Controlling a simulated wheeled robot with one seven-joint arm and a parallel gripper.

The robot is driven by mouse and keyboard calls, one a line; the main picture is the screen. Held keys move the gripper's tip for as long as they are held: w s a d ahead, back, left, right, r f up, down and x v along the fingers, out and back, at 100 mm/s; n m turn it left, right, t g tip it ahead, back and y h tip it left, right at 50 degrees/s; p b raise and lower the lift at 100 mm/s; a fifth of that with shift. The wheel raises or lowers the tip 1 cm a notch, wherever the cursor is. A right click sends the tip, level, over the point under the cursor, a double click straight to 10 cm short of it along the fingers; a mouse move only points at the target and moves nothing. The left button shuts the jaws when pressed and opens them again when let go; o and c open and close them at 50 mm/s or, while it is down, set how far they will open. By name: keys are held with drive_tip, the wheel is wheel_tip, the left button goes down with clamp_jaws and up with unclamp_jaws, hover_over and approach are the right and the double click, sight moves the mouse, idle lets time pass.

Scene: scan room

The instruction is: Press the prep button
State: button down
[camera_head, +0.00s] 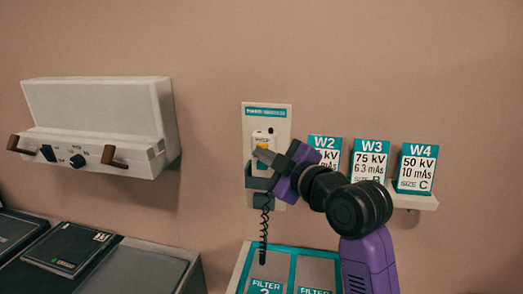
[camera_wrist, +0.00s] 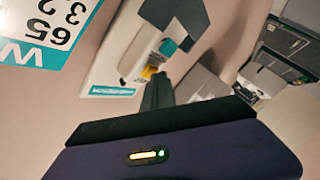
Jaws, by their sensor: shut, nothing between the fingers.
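A white hand switch (camera_head: 261,136) sits in a dark holder on a pale wall plate (camera_head: 281,122) with a teal label. It has a yellow button (camera_head: 263,147), also seen in the wrist view (camera_wrist: 148,72). A teal button (camera_wrist: 168,47) shows beside the yellow one in the wrist view; my gripper hides it in the head view. No lettering on either button is readable. My gripper (camera_head: 262,156) is shut and empty, its tips right at the yellow button. I cannot tell whether they touch it.
A coiled cord (camera_head: 264,228) hangs below the holder. Cards W2 (camera_head: 324,145), W3 (camera_head: 370,157) and W4 (camera_head: 416,165) stand on a shelf to the right, close to my arm. A white wall unit (camera_head: 98,105) with brown handles is at the left. A filter tray (camera_head: 240,270) lies below.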

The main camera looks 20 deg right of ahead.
drive_tip(key=shift+s, duration=0.1)
drive_tip(key=shift+s+a, duration=0.5)
drive_tip(key=shift+s, duration=0.15)
drive_tip(key=s+a, duration=0.1)
drive_tip(key=s, duration=0.1)
drive_tip(key=s+a+p, duration=0.1)
drive_tip(key=s+a, duration=0.1)
idle(0.4)
idle(0.6)
